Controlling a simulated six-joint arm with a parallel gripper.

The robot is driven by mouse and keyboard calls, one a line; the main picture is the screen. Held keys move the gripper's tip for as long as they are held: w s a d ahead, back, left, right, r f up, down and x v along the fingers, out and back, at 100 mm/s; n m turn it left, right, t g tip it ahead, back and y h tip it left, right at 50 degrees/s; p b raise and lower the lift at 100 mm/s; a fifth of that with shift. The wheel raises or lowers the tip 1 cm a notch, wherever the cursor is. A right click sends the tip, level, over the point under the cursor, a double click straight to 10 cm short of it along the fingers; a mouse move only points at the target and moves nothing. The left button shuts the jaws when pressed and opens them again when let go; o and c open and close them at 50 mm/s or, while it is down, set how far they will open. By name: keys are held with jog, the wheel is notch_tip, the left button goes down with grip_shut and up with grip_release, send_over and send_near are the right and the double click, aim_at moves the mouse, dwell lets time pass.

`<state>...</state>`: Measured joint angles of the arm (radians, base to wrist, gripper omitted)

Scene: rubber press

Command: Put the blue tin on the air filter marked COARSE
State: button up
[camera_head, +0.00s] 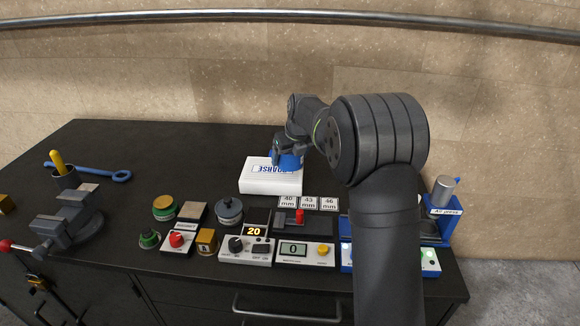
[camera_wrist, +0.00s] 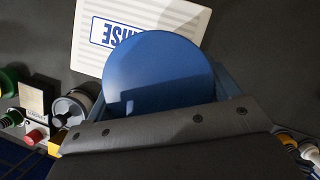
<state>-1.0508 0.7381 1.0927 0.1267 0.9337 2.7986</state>
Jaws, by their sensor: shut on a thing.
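The blue tin (camera_wrist: 155,72) is held in my gripper, its round top filling the middle of the wrist view. In the head view the tin (camera_head: 288,161) is over the right part of the white air filter (camera_head: 270,187), partly hidden by my gripper (camera_head: 284,150). The filter's label reads COARSE in blue, and the filter also shows in the wrist view (camera_wrist: 90,42) behind the tin. I cannot tell whether the tin touches the filter. My gripper is shut on the tin; its fingertips are mostly hidden.
In front of the filter stand a grey lidded pot (camera_head: 229,211), several tins and blocks, and control boxes with displays (camera_head: 305,252). A blue press (camera_head: 440,205) is at the right. The table left of the filter is clear.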

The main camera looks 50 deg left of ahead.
jog(key=shift+f, duration=1.95)
jog(key=o, duration=1.4)
jog(key=shift+f, duration=0.2)
jog(key=shift+c, duration=0.2)
jog(key=shift+r, duration=0.1)
jog(key=v, duration=1.2)
